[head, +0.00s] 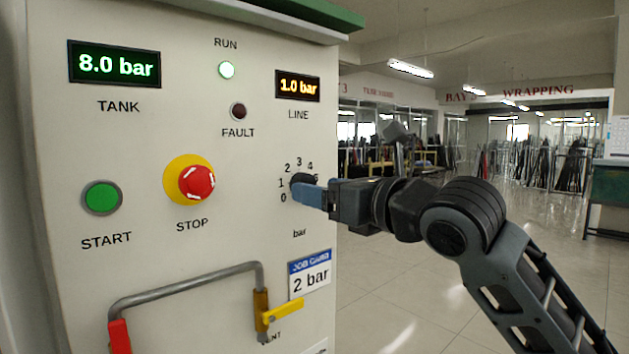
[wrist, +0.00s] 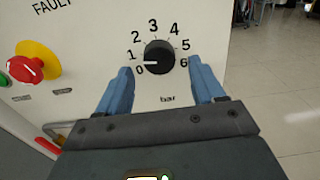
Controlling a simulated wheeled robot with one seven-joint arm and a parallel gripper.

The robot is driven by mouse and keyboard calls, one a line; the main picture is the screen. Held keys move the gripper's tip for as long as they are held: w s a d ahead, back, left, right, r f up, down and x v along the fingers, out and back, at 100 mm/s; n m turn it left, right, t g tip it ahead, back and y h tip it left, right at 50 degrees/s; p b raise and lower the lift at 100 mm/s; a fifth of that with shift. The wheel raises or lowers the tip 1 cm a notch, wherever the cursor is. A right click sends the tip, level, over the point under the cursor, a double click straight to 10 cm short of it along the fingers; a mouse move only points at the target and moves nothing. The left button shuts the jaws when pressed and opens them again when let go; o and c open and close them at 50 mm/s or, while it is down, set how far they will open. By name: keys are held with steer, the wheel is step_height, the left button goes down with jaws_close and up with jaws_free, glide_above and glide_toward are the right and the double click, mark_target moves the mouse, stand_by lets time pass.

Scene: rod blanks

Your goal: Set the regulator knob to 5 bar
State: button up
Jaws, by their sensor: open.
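The regulator knob (wrist: 160,53) is a round black dial with a white pointer line on the panel. In the wrist view its line points left, between the marks 0 and 1 of a 0 to 6 scale. In the head view the knob (head: 299,179) is partly hidden by my gripper (head: 308,190). My gripper (wrist: 160,66) is open, with one blue finger on each side of the knob. I see gaps between the fingers and knob in the wrist view. The orange LINE display (head: 298,86) reads 1.0 bar.
The green TANK display (head: 114,65) reads 8.0 bar. A job card (head: 310,274) below reads 2 bar. Open floor lies right.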

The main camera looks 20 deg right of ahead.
steer(key=shift+x, duration=1.25)
steer(key=shift+c, duration=0.5)
steer(key=c, duration=0.9)
steer(key=shift+c, duration=0.2)
steer(key=shift+f, duration=0.1)
